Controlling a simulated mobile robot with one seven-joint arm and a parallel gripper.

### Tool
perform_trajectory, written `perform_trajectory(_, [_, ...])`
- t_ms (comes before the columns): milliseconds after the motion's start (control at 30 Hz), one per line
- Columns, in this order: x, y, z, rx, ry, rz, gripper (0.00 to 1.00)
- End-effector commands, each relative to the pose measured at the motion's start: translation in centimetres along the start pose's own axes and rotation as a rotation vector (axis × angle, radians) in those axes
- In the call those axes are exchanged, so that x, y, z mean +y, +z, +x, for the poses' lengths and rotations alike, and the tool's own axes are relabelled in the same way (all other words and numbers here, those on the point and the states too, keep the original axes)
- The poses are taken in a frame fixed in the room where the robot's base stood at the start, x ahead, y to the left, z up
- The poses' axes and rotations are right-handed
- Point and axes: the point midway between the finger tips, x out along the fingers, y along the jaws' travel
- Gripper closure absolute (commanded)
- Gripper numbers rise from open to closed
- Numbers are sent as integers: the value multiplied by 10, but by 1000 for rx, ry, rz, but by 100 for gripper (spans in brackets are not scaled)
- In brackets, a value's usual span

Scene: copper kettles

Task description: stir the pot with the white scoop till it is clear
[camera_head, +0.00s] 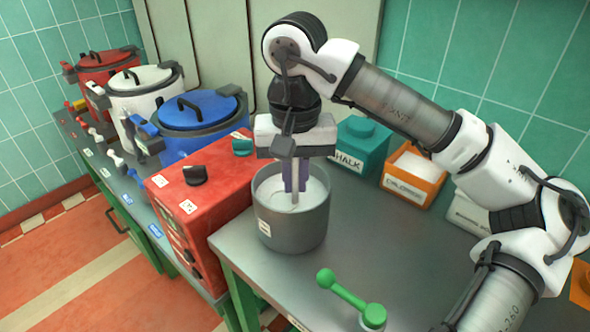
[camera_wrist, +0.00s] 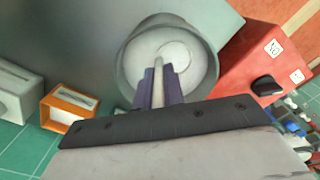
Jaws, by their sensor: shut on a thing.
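The grey pot (camera_head: 290,235) stands on the metal bench beside the red box and holds a pale, whitish content. It also shows in the wrist view (camera_wrist: 128,82). My gripper (camera_head: 294,180) points down into the pot's mouth, its purple fingers shut on the handle of the white scoop (camera_head: 295,198). In the wrist view, the scoop's pale handle (camera_wrist: 158,68) runs from between the fingers (camera_wrist: 158,92) to a round whitish head (camera_wrist: 175,54) in the pot. The pale head is hard to tell from the content.
A red box (camera_head: 205,205) with knobs stands close left of the pot. A teal chalk bin (camera_head: 362,143), an orange bin (camera_head: 412,175) and a white bin (camera_head: 466,212) stand behind, to the right. Red, white and blue kettles (camera_head: 200,120) stand left.

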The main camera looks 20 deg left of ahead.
Motion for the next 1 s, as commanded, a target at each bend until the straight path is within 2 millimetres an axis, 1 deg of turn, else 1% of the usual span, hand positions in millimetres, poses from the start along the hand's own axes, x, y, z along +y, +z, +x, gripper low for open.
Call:
perform_trajectory(167, [2, 2, 0, 0, 0, 0, 100])
perform_trajectory(500, [24, 3, 0, 0, 0, 2, 100])
perform_trajectory(667, [30, 3, 0, 0, 0, 1, 100])
perform_trajectory(867, [30, -4, -1, -1, -1, -1, 100])
perform_trajectory(1000, [30, -14, -1, 0, -1, 0, 100])
